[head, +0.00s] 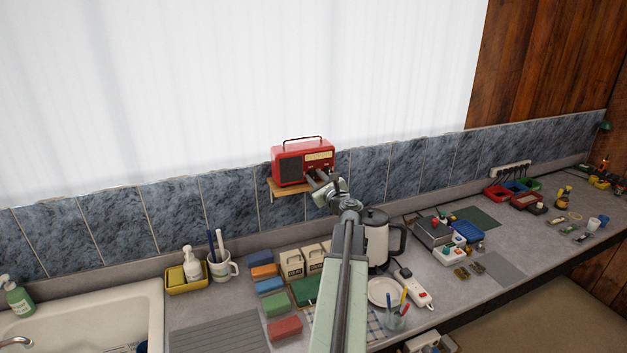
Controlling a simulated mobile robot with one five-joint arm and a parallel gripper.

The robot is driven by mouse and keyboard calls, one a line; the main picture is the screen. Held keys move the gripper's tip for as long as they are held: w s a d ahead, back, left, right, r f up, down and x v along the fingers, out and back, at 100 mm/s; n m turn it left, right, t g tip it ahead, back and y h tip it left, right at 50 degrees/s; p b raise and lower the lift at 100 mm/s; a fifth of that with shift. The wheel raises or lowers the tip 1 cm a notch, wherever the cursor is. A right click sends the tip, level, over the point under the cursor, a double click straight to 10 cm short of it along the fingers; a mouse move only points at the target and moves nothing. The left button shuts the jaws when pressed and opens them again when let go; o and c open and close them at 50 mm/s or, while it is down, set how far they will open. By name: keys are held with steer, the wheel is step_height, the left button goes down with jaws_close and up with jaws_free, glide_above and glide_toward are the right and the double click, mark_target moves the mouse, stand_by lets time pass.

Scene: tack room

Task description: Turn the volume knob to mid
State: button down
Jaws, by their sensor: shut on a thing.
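A red radio (289,169) with a dark handle, a dark speaker grille on its left and a pale dial panel (319,156) on its right stands upright on a small wooden shelf (276,189) against the tiled wall. My gripper (316,179) is at the lower right of the radio's front, below the dial panel. It is shut on the volume knob, which my fingers hide. I cannot make out the knob's pointer or any marks for its setting.
Below the shelf, the grey counter holds a kettle (377,240), cream boxes (291,265), a white plate (383,291), coloured blocks and a mug (222,267). A sink (90,310) is at the left. Trays and tools stand to the right.

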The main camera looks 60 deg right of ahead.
steer(key=shift+m, duration=1.1)
steer(key=c, duration=1.1)
jaws_free()
steer(key=shift+s, duration=0.15)
steer(key=v, duration=0.7)
steer(key=shift+s+a+f, duration=0.1)
steer(key=shift+s+a, duration=0.1)
